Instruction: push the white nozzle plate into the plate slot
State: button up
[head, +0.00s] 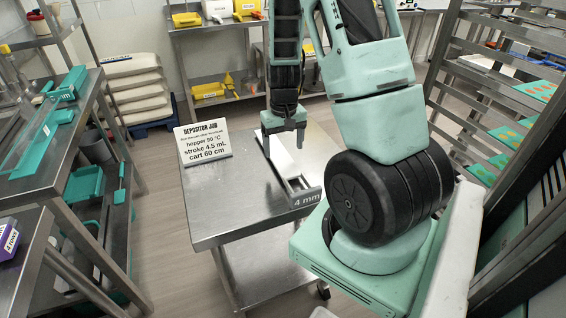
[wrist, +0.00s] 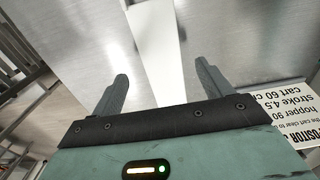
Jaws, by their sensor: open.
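A long white flat piece, seemingly the white nozzle plate (head: 318,152), lies on the steel cart top, partly hidden by my arm and gripper. A grey end piece marked "4 mm" (head: 306,198) is at its near end, by the cart's right edge; I cannot tell if they are joined. In the wrist view the white plate (wrist: 155,45) runs as a strip ahead, between the spread fingers of my gripper (wrist: 161,72). Nothing is seen held. I cannot make out the plate slot.
A sign (head: 203,140) stands on the cart (head: 215,205) left of my gripper. A steel shelf with teal pieces (head: 45,140) is at left, and a purple labelled piece (head: 9,240) is at the left edge. A tall rack (head: 500,100) is at right. Floor shows left of the cart.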

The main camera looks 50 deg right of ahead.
aim_at(283, 161)
jog(key=shift+a+f, duration=0.1)
jog(key=shift+f, duration=2.3)
jog(key=c, duration=1.2)
jog(key=shift+c, duration=0.2)
jog(key=shift+r, duration=0.1)
